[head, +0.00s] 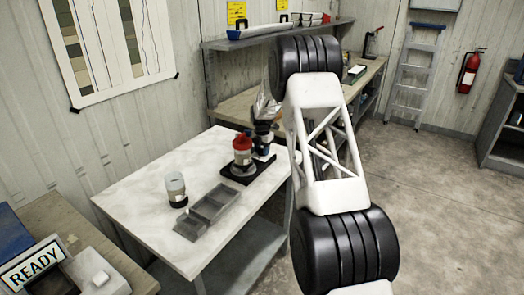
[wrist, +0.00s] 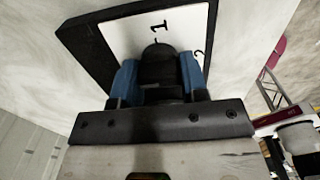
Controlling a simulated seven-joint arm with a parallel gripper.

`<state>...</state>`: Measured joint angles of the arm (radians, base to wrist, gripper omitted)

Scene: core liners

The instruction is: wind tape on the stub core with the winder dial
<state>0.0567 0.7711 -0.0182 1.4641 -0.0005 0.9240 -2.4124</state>
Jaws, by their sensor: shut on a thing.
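My gripper (wrist: 158,72) has its blue fingertips on either side of a black knob (wrist: 157,65) and is shut on it. The knob sits over a white dial plate (wrist: 120,38) in a black frame, with the marks 1 and 2 showing; I take this as the winder dial. In the head view my gripper (head: 264,139) is low over a black base (head: 239,175) on the white table. A red-topped pale cylinder (head: 242,156) stands on that base beside my gripper, perhaps the stub core. The dial is mostly hidden there, and no tape can be made out.
A pale cylinder with a dark lower part (head: 176,190) stands on the white table (head: 140,182). A grey compartment tray (head: 212,206) lies near the table's front edge. A READY sign (head: 33,265) is at lower left. The table's left part is clear.

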